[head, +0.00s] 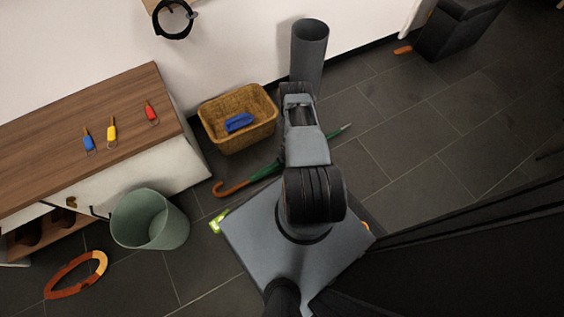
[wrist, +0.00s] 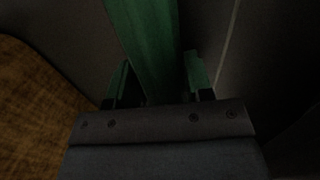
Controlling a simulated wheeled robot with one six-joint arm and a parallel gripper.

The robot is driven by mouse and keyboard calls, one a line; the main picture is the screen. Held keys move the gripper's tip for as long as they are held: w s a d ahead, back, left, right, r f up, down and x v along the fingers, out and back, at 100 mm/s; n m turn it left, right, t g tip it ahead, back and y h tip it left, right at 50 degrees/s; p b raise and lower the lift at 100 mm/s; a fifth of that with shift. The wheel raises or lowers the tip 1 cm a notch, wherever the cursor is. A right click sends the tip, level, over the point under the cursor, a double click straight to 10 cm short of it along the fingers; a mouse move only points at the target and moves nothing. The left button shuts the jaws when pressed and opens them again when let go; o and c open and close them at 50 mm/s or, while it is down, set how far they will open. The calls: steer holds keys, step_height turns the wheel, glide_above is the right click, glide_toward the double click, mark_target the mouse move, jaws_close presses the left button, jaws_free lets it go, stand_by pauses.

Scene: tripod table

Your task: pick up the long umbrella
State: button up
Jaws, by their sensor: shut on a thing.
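The long umbrella (head: 264,173) is green with a brown hooked handle at the left and a pale tip at the right. In the head view it runs slanting across the dark tiled floor, and my arm covers its middle. In the wrist view the green umbrella (wrist: 145,38) passes between the two fingers of my gripper (wrist: 157,85), which is shut on it. My gripper's fingers are hidden in the head view. I cannot tell whether the umbrella is clear of the floor.
A wicker basket (head: 212,112) with a blue item (head: 239,122) stands just behind the umbrella. A grey cylinder (head: 310,65) stands by the wall. A wooden-topped cabinet (head: 60,110), a green bin (head: 136,222) and an orange-brown ring (head: 66,289) are at left. Floor is free at right.

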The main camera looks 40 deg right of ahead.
steer(key=shift+c, duration=1.2)
steer(key=shift+r, duration=0.1)
